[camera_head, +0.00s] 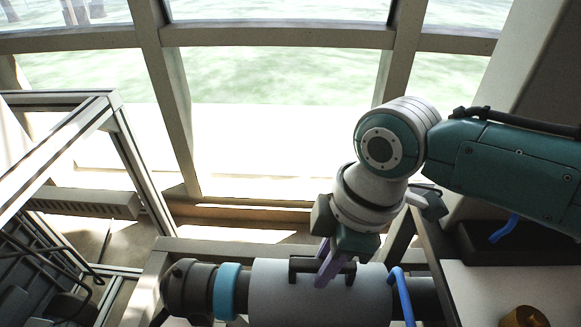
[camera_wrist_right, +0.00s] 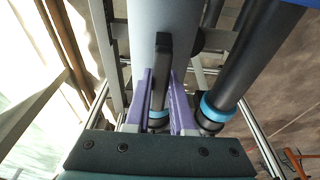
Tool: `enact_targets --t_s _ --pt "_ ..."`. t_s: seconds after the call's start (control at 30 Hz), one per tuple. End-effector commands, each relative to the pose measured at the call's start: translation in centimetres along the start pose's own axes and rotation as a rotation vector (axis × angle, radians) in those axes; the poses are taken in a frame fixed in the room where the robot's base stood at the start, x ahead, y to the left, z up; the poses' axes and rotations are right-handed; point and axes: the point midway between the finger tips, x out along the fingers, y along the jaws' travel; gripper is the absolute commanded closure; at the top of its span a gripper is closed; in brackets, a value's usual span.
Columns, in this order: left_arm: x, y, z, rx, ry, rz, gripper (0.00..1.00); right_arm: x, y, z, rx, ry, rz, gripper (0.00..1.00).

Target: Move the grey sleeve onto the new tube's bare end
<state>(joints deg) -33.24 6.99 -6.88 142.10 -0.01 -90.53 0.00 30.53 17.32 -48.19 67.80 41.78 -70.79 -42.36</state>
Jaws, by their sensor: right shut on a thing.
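The grey sleeve (camera_head: 275,297) lies around a dark horizontal tube at the bottom of the head view, with a black handle (camera_head: 303,265) on top. It also fills the upper middle of the right wrist view (camera_wrist_right: 178,18). My right gripper (camera_head: 333,268) has its purple fingers shut on the sleeve's handle (camera_wrist_right: 162,60). Dark tube (camera_head: 420,297) shows right of the sleeve; a blue ring (camera_head: 227,290) and dark end fitting (camera_head: 180,287) are left of it. A second dark tube (camera_wrist_right: 250,55) runs beside it in the wrist view. I cannot tell which is new. My left gripper is out of view.
A blue curved strip or hose (camera_head: 402,297) stands at the sleeve's right end. A metal frame (camera_head: 120,130) and black rack (camera_head: 25,265) are at left. A white-topped bench (camera_head: 490,290) with a brown cylinder (camera_head: 523,317) is at right. Windows close off the back.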

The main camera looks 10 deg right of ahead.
Motion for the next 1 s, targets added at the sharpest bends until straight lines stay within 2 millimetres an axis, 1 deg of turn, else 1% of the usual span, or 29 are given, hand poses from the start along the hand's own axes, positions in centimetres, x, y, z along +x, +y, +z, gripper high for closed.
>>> enact_targets --t_s 0.03,0.33,0.37,0.6,0.67,0.9,1.0 --pt "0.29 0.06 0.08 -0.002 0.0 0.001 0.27 0.32 0.0 0.04 0.0 0.001 0.0 1.0" --pt "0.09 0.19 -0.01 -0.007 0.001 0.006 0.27 0.11 0.02 0.01 0.0 0.001 0.001 1.0" --pt "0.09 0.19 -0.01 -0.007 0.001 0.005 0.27 0.11 0.02 0.01 0.0 0.001 0.001 0.76" --pt "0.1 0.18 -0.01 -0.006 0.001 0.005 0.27 0.12 0.02 0.03 0.0 0.0 0.001 0.49" --pt "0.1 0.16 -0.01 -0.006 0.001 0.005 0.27 0.12 0.02 0.03 0.0 0.0 0.001 0.43" --pt "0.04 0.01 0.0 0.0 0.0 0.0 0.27 0.08 0.0 0.05 0.0 -0.001 0.0 0.43" --pt "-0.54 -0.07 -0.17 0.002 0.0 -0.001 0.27 -0.5 0.0 -0.03 0.001 -0.001 0.0 0.43"
